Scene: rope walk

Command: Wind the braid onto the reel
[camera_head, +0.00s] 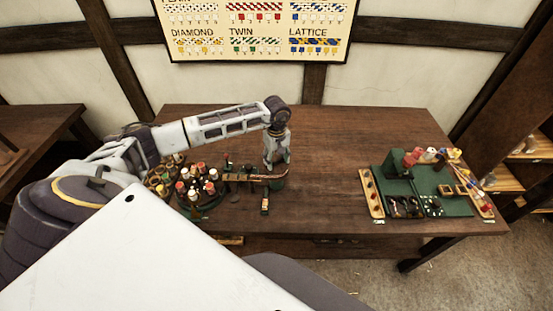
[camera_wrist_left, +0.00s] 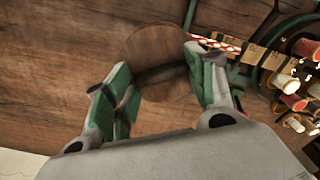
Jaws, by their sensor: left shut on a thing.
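My left gripper (camera_head: 276,164) reaches down over the table from the left, at the right end of the bobbin stand. In the left wrist view its two green-padded fingers (camera_wrist_left: 162,72) stand on either side of the round brown wooden reel (camera_wrist_left: 160,40) and are shut on it. A red-and-white braid (camera_wrist_left: 214,42) runs from the stand side to the reel's edge, partly behind a finger. How much braid lies on the reel is hidden. The braiding stand (camera_head: 201,205) carries several bobbins with coloured thread. My right gripper is out of view.
A green tray (camera_head: 398,184) with coloured spools and small parts stands on the table's right side. The table (camera_head: 325,150) is bare between reel and tray. A pattern chart (camera_head: 258,30) hangs on the wall behind. A small tagged item (camera_head: 265,205) lies near the reel.

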